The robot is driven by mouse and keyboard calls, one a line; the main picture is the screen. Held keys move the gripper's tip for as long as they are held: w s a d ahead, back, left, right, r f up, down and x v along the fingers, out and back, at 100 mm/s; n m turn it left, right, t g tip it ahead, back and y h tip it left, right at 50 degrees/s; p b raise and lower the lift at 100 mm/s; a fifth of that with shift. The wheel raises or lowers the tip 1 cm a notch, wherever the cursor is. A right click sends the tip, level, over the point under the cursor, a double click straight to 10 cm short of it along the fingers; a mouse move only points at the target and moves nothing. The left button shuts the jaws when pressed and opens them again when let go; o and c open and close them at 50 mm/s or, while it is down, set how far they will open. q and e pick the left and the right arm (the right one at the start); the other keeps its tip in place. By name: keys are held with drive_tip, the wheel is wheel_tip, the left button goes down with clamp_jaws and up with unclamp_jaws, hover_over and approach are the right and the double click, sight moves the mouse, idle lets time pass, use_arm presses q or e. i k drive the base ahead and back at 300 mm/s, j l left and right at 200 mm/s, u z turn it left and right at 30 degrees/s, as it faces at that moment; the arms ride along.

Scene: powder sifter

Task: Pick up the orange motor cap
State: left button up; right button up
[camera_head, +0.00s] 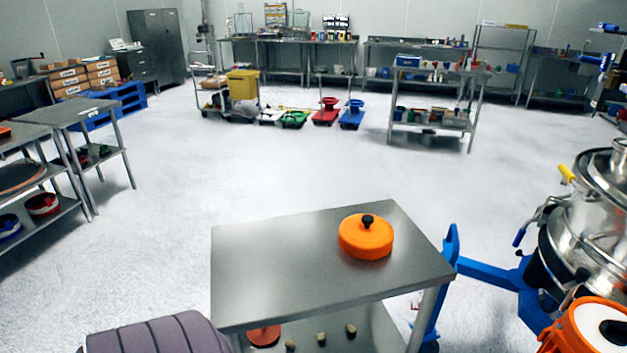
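The orange motor cap (366,237) is a round, flat-sided lid with a black knob on top. It lies upright, knob up, on the right half of a steel table (275,265) in front of me. Nothing touches it from above. Neither of my grippers shows in the head view, so I see nothing holding the cap.
The steel sifter (600,225) stands at right, with an orange-rimmed round part (598,325) below. A blue wheeled frame (490,270) runs close to the table's right side. The table's lower shelf holds a reddish disc (264,335) and small blocks. The tabletop's left half is clear.

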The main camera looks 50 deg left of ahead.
sight(363, 236)
drive_tip(key=u, duration=1.35)
